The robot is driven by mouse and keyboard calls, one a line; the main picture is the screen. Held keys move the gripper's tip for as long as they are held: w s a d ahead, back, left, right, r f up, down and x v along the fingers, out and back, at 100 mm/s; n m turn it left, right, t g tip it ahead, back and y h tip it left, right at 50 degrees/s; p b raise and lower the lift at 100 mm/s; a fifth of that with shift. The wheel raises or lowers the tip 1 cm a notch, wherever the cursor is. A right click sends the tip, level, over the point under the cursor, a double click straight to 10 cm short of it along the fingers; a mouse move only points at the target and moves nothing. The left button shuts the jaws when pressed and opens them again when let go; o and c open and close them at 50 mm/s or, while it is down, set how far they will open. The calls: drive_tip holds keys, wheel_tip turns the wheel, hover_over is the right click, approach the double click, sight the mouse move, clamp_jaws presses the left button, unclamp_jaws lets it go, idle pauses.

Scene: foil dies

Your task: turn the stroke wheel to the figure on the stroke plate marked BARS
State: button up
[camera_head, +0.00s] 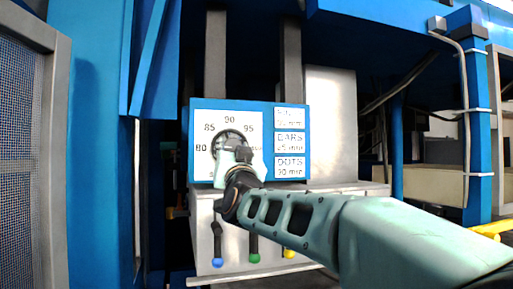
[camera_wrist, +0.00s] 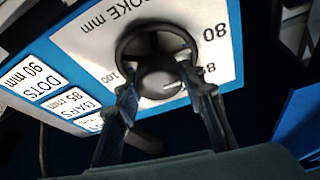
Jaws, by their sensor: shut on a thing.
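The stroke wheel (camera_head: 218,137), a dark ring, sits on a white dial face with figures 80, 85, 90 and 95 legible; my gripper hides the lower right. In the wrist view the wheel (camera_wrist: 122,43) has a round hub (camera_wrist: 158,78) with a short pale mark pointing right, near the 80 and 85 side. Which figure it meets is unclear. My gripper (camera_head: 238,153) is at the wheel; its fingers (camera_wrist: 160,82) straddle the hub, shut on the wheel. The stroke plate marked BARS (camera_head: 290,142) is the middle label; it reads 85 mm in the wrist view (camera_wrist: 65,103).
The DOTS plate (camera_head: 290,167), 90 mm, is below BARS; another plate (camera_head: 289,118) is above. Under the blue panel hang levers with blue (camera_head: 217,262), green (camera_head: 254,258) and yellow (camera_head: 289,253) knobs, close to my arm. A mesh guard (camera_head: 22,150) stands at left.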

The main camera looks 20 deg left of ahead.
drive_tip(key=m+h+p, duration=0.1)
drive_tip(key=m, duration=0.1)
drive_tip(key=m+h+p, duration=0.1)
drive_tip(key=m, duration=0.1)
drive_tip(key=m+h+p, duration=0.1)
drive_tip(key=m, duration=0.1)
drive_tip(key=shift+r, duration=0.25)
drive_tip(key=shift+f+m+h+p, duration=0.1)
drive_tip(key=shift+m+h+p, duration=0.45)
drive_tip(key=shift+m+p, duration=0.55)
drive_tip(key=shift+f+m+h+p, duration=0.1)
drive_tip(key=shift+m+h+p, duration=0.45)
drive_tip(key=shift+m, duration=0.95)
drive_tip(key=o, duration=1.2)
drive_tip(key=shift+c, duration=0.2)
drive_tip(key=shift+s+f, duration=0.1)
drive_tip(key=v, duration=0.7)
drive_tip(key=shift+s, duration=0.2)
drive_tip(key=shift+d, duration=0.1)
